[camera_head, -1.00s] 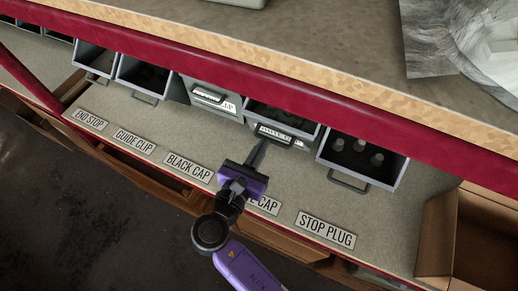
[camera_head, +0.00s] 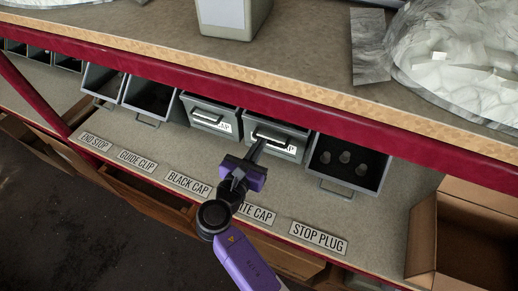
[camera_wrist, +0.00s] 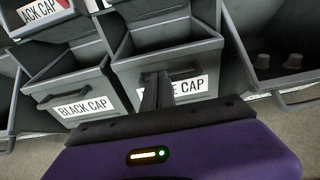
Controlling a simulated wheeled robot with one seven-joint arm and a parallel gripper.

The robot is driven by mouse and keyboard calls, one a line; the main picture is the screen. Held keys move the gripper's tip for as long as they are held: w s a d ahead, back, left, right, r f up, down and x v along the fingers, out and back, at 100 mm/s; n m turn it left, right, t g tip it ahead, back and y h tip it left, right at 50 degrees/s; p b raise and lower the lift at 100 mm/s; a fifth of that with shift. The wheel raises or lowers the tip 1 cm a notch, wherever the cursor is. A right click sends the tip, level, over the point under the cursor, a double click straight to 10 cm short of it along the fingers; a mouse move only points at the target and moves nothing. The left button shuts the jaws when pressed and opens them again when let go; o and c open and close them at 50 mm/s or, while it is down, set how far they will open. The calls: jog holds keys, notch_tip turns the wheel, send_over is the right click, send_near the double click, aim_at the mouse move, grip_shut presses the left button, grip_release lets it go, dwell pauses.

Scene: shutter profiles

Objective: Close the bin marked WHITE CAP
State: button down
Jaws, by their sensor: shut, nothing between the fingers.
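The WHITE CAP bin (camera_head: 287,150) is a grey bin with a front handle and a white label, under the red-edged shelf. Its front stands nearly upright, much like the BLACK CAP bin (camera_head: 211,111) to its left, and a little of its open top shows. My gripper (camera_head: 257,148) is shut and empty, with its fingertips at the bin's front, over part of the label. In the wrist view the fingers (camera_wrist: 155,92) hide the middle of the WHITE CAP label (camera_wrist: 187,87). I cannot tell whether they touch the front.
The STOP PLUG bin (camera_head: 346,165), right of it, is tilted open with several plugs inside. The GUIDE CLIP bin (camera_head: 150,97) and END STOP bin (camera_head: 103,82) are also tilted open. A cardboard box (camera_head: 465,235) stands at the right. The labelled ledge in front is mostly bare.

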jog(key=shift+s, duration=0.1)
dwell(0.3)
jog(key=v, duration=0.8)
jog(key=a+m+y, duration=0.4)
jog(key=a+y, duration=0.2)
jog(key=a, duration=0.1)
jog(key=s+d+f+m+g+y+b, duration=0.1)
jog(key=s+d+f+m+y, duration=0.35)
jog(key=s+m, duration=0.25)
jog(key=s+d+r+m+h, duration=0.2)
jog(key=s+d+r+m, duration=0.2)
jog(key=s+d+m, duration=0.6)
jog(key=s+d+r+m+h+b, duration=0.1)
jog(key=s+d+r+m+h, duration=0.2)
jog(key=s+d+m, duration=0.8)
jog(key=shift+s+d+r+t, duration=0.3)
jog(key=shift+s+d+r, duration=0.15)
jog(key=shift+s+d, duration=2.7)
jog(key=shift+w+d, duration=0.25)
jog(key=shift+w, duration=0.05)
